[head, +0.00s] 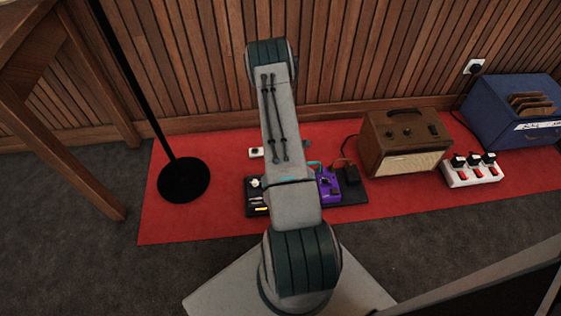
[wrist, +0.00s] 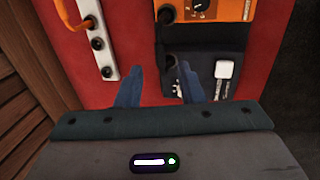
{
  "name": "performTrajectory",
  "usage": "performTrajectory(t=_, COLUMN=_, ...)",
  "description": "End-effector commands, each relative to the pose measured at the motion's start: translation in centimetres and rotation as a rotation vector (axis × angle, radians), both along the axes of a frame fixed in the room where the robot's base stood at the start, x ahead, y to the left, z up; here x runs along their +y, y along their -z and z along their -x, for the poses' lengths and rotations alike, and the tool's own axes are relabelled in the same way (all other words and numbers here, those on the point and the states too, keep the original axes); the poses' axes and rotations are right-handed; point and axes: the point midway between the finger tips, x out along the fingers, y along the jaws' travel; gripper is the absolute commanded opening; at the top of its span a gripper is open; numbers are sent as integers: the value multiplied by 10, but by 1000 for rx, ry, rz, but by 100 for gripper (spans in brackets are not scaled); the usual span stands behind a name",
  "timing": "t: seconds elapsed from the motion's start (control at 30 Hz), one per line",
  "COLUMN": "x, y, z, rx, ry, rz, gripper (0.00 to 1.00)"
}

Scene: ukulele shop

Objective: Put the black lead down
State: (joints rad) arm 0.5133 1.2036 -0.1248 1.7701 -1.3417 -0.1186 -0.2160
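In the wrist view the two blue-grey fingers of my gripper (wrist: 160,72) stand apart, and I make out nothing held between them. They point down over the red mat at the left edge of a black pedal (wrist: 238,62) with a white switch. A dark strip runs beyond the fingertips; I cannot tell whether it is a lead or the board's edge. In the head view my arm hides the gripper. A thin dark lead (head: 346,143) runs from the wooden amplifier (head: 386,131) toward the pedal board; I cannot tell whether it is the black lead.
The red mat (head: 190,222) carries a purple pedal (head: 329,187) and a switched power strip (head: 473,177). An orange pedal (wrist: 222,15) and a white socket strip (wrist: 101,58) with an orange lead show in the wrist view. A black stand (head: 183,180) and a blue case (head: 497,120) flank the area.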

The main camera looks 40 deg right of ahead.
Motion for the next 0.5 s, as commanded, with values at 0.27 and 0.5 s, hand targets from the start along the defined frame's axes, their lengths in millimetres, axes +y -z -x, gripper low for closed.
performTrajectory(t=0.27, x=4, y=-43, z=7, rx=0, ry=0, rz=0, gripper=35)
performTrajectory(t=0.5, x=7, y=-85, z=-8, rx=-25, ry=61, rz=42, gripper=35)
